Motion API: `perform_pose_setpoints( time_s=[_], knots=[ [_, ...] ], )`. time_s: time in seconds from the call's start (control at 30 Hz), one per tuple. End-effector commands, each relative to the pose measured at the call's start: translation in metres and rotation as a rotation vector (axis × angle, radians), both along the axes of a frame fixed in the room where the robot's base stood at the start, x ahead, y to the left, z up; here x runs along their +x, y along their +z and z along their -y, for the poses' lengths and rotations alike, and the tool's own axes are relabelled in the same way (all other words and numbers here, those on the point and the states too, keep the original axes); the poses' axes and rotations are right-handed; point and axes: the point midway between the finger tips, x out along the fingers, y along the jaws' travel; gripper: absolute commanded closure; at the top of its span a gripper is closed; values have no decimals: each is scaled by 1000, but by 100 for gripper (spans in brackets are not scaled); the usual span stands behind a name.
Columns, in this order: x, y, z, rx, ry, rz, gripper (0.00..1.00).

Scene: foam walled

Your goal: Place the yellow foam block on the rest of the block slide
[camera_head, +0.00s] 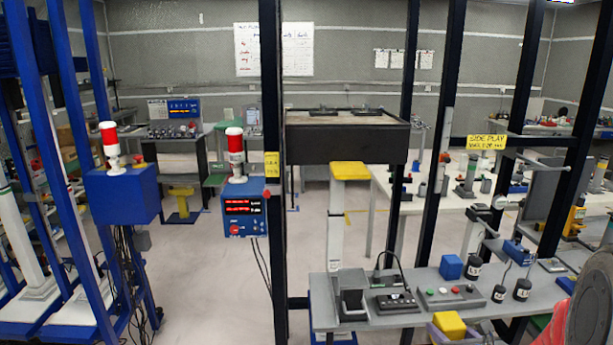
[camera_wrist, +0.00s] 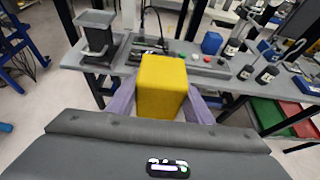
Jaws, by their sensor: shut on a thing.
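The yellow foam block (camera_head: 449,325) is at the bottom of the head view, in front of the grey bench. In the wrist view the yellow foam block (camera_wrist: 162,85) sits between the two purple fingers of my gripper (camera_wrist: 160,103), which is shut on it. The block looks upright and apart from the bench; its underside is hidden. A dark grey stand with a tapered box (camera_head: 352,299) is on the bench's left end, and it also shows in the wrist view (camera_wrist: 97,36). It may be the block slide; I cannot tell for sure, nor make out its rest.
The bench (camera_head: 380,321) carries a black device with a cable (camera_head: 395,300), a button panel (camera_head: 450,296), a blue cube (camera_head: 451,267) and several black cylinders (camera_head: 498,293). Dark posts (camera_head: 275,170) rise behind it. Open floor (camera_head: 200,285) lies to the left.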

Motion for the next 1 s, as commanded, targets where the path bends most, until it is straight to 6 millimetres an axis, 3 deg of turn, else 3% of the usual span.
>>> perform_pose_setpoints(
  time_s=[0.6, 0.77, 1.0],
  knots=[
    [24, 17, -162, 16, 240, 20, 76],
    [25, 18, -181, 15, 274, 22, 76],
    [25, 18, -183, 15, 278, 22, 76]
  ],
)
